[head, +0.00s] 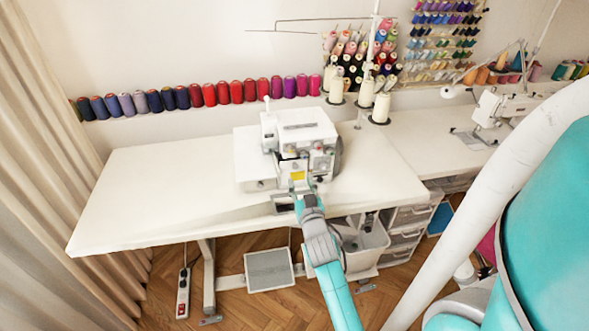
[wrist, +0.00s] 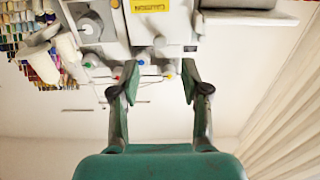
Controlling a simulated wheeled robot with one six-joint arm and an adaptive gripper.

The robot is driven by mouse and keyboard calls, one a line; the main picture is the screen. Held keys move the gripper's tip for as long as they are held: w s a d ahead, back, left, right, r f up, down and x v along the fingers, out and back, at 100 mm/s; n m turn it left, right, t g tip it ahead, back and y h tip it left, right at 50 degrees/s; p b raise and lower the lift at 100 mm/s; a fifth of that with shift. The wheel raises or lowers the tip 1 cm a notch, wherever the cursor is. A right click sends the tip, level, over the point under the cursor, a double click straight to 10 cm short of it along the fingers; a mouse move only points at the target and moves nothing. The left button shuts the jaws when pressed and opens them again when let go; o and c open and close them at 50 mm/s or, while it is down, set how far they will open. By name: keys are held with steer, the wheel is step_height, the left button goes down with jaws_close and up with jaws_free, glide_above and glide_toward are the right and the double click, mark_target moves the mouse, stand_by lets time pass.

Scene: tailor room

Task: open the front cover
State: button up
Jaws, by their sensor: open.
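A white serger sewing machine (head: 307,130) stands on the white table, with a yellow label on its front. Its front cover (head: 262,185) appears as the white lower front panel, partly hidden behind my arm. My gripper (head: 305,190) is at the machine's front, near the table's front edge. In the wrist view my gripper (wrist: 158,82) is open, its two fingers apart with nothing between them. The machine front (wrist: 110,22) with its yellow caution label (wrist: 150,6) lies just beyond the fingertips, upside down. I cannot tell whether a finger touches the machine.
The white table (head: 150,190) is clear to the left and right of the machine. Thread cones (head: 365,95) stand behind it, and a row of spools (head: 210,95) lines the wall. A second machine (head: 500,105) stands at right. A white bin (head: 365,245) and foot pedal (head: 269,270) are below.

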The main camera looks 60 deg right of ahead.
mark_target(295, 167)
steer(key=x, duration=0.7)
steer(key=shift+w+d, duration=0.1)
steer(key=shift+w, duration=0.1)
steer(key=shift+c, duration=0.3)
jaws_close()
